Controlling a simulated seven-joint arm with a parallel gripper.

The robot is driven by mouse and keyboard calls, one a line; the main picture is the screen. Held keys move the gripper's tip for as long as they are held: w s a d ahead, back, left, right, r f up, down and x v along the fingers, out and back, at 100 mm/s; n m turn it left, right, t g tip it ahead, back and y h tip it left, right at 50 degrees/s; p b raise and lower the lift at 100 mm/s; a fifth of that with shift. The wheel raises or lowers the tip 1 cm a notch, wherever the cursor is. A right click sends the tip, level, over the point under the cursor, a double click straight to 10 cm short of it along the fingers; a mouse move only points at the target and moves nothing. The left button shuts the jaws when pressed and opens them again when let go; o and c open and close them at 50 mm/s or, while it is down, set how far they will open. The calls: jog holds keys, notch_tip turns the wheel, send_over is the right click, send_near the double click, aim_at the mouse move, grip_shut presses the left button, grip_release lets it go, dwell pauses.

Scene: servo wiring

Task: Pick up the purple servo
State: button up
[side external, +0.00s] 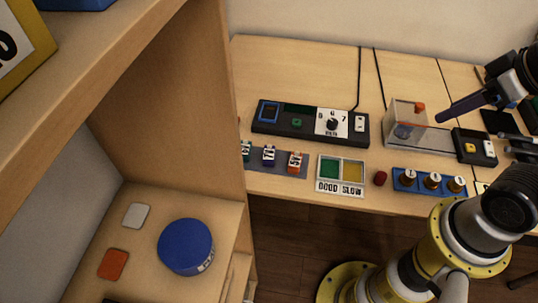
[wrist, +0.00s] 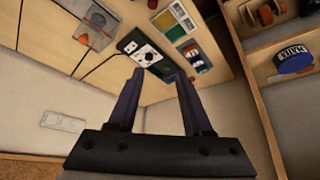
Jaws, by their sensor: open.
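The servo I take as purple (side external: 268,156) is blue-violet with a white label. It stands on a grey strip at the table's front edge, between a teal servo (side external: 246,150) and an orange servo (side external: 295,162). My gripper (side external: 470,122) is at the upper right in the side view, above the table's right part and well away from the servos. In the wrist view my gripper (wrist: 160,74) shows two dark fingers spread apart with nothing between them.
A black control box (side external: 310,122) stands behind the servos. A green and yellow sorting tray (side external: 341,189), red button (side external: 380,178) and blue knob panel (side external: 428,182) line the front edge. A clear box (side external: 405,115) stands behind. A wooden shelf (side external: 190,205) with a blue tin (side external: 186,246) borders the left.

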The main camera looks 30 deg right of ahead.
jog(key=shift+o, duration=0.3)
jog(key=o, duration=0.7)
jog(key=shift+o, duration=0.2)
